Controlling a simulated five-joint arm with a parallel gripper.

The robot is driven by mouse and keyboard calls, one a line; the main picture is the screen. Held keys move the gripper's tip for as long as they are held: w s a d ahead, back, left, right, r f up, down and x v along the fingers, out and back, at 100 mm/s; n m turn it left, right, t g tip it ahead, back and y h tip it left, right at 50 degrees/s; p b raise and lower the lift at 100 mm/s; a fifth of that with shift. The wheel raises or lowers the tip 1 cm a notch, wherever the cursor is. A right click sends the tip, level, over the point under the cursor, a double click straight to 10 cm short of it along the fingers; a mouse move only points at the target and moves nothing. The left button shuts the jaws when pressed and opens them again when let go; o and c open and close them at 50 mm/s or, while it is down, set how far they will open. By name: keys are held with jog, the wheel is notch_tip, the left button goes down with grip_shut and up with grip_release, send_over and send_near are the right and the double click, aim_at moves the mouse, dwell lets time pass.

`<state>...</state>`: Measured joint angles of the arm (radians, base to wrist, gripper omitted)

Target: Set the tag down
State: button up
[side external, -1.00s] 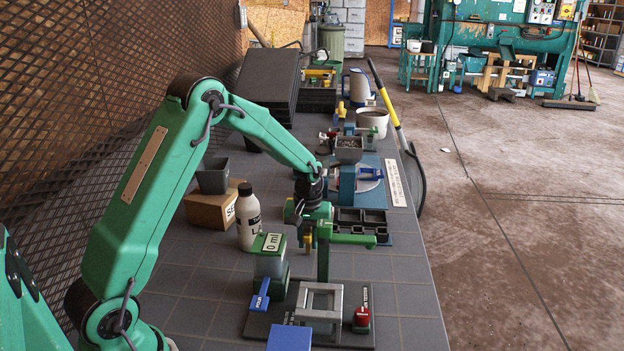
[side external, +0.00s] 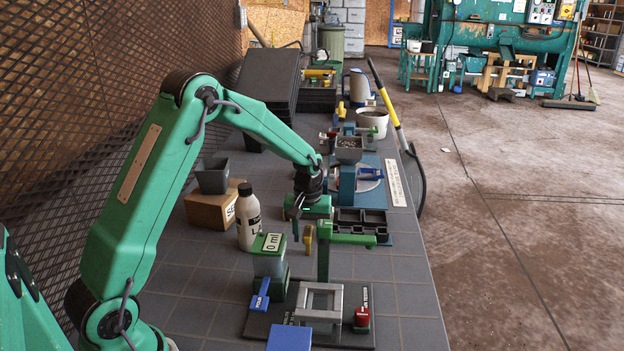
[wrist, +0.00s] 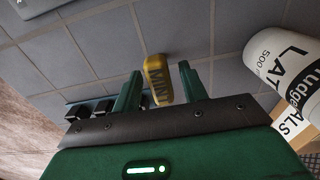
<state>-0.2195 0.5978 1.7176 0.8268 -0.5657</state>
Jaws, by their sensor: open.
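The tag is a small yellow piece marked MAIN (wrist: 158,80) in the wrist view. It shows between the fingers of my gripper (wrist: 160,70), with a gap on both sides, and reaches a little past the fingertips. In the side view the yellow tag (side external: 308,239) is below my gripper (side external: 302,224), just left of a green post (side external: 323,258). My gripper is open. I cannot tell whether the tag's lower end touches the tiled bench (side external: 225,290).
A white bottle (side external: 248,216) and a cardboard box (side external: 209,210) stand to the left. A black tray (side external: 375,225) lies right of the gripper. A clear container with a green lid (side external: 269,262) and a grey metal frame (side external: 318,304) stand nearer the camera.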

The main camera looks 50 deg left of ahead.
notch_tip(320, 180, up, 10)
jog(key=shift+f, duration=0.1)
jog(key=shift+r, duration=0.2)
dwell(0.7)
jog(key=s+d+r+m+t, duration=0.35)
jog(key=s+d+r, duration=0.35)
jog(key=s+r, duration=0.4)
jog(key=s+d+m+t, duration=0.1)
jog(key=s+m, duration=0.1)
jog(key=s, duration=0.5)
jog(key=s+d+m+t, duration=0.1)
jog(key=s+d+m, duration=0.1)
jog(key=s, duration=0.5)
jog(key=shift+d+f+m, duration=0.3)
jog(key=shift+f+m, duration=0.1)
jog(key=shift+m, duration=0.35)
